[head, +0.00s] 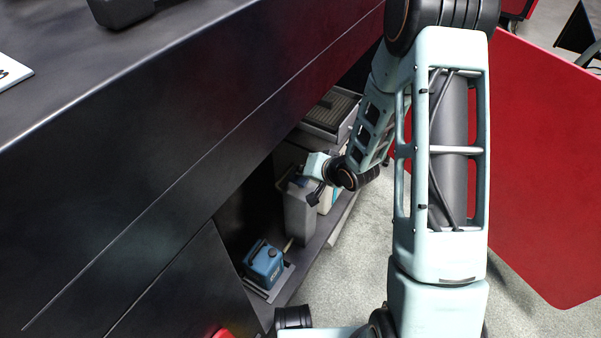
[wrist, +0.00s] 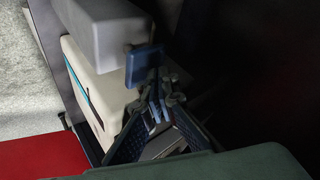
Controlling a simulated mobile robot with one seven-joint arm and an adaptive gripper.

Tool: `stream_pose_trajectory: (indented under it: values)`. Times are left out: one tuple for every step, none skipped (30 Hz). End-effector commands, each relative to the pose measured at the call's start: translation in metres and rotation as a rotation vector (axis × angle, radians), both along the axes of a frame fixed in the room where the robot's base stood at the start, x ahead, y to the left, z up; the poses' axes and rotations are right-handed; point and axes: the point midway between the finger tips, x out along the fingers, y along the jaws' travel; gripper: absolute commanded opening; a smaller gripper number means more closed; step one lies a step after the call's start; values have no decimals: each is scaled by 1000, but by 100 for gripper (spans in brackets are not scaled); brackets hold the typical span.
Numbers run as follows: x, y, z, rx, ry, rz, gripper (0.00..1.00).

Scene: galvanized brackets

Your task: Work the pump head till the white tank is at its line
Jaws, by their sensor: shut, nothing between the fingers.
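The white tank (wrist: 88,88) is at the left of the wrist view, with a teal stripe and a dark edge along its side. A strip of it shows behind the grey container (head: 299,217) in the head view. A blue square part (wrist: 143,66), which looks like the pump head, is just beyond my fingertips in the wrist view. My gripper (wrist: 157,108) is shut and empty, its fingertips close to that part; I cannot tell whether they touch. In the head view my wrist covers the container tops. The liquid level is not readable.
A blue canister (head: 264,262) sits on a tray at the near end of the low shelf. A grey ribbed box (head: 331,110) lies farther along. The dark bench (head: 150,130) overhangs the shelf on the left. A red panel (head: 540,170) stands at right; pale floor lies between.

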Motion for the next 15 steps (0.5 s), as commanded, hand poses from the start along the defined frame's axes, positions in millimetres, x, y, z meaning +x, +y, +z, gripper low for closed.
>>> stream_pose_trajectory:
  values:
    - [0, 0, 6, 0, -1, -1, 0]
    - [0, 0, 7, 0, -1, -1, 0]
    - [0, 0, 9, 1, -1, 0, 0]
    - [0, 0, 9, 1, -2, -1, 0]
    - [0, 0, 9, 1, -2, -1, 0]
    - [1, 0, 9, 1, -2, -1, 0]
    - [1, 0, 9, 1, -2, -1, 0]
    - [1, 0, 8, 1, -2, -1, 0]
    - [1, 0, 8, 1, -3, -1, 0]
    - [1, 0, 8, 1, -3, -1, 0]
    - [1, 0, 8, 1, -3, -1, 0]
    - [1, 0, 9, 0, -3, 0, 0]
    - [1, 0, 9, 0, -3, 0, 0]
    - [1, 0, 10, 0, -4, -1, 0]
    - [1, 0, 11, 1, -4, 0, 0]
